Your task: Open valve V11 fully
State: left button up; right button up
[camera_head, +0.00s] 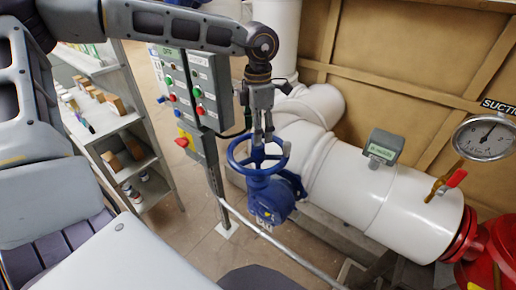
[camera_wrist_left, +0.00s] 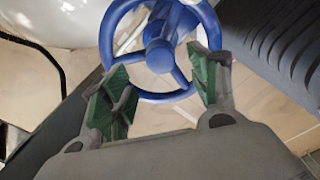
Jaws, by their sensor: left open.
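A blue valve with a round spoked handwheel (camera_head: 250,172) stands beside the white pipe in the head view. Its lettering is too small to read as V11. My left gripper (camera_head: 263,136) points down over the handwheel, its fingertips at or just above the wheel. In the left wrist view the handwheel (camera_wrist_left: 159,55) lies ahead, its near rim crossing between the open, green-padded fingers (camera_wrist_left: 163,72). No grip on the rim shows, and I cannot tell whether a finger touches it. My right gripper is not in view.
A grey control box (camera_head: 208,88) with buttons stands on a post left of the valve. A large white pipe (camera_head: 355,195) with a gauge (camera_head: 484,137) runs right. Shelves (camera_head: 112,125) stand left. A thin rail (camera_head: 280,250) crosses low in front.

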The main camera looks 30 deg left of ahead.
pick_arm(q)
jog(key=shift+m, duration=0.8)
jog(key=shift+m, duration=0.4)
jog(key=shift+m, duration=3.6)
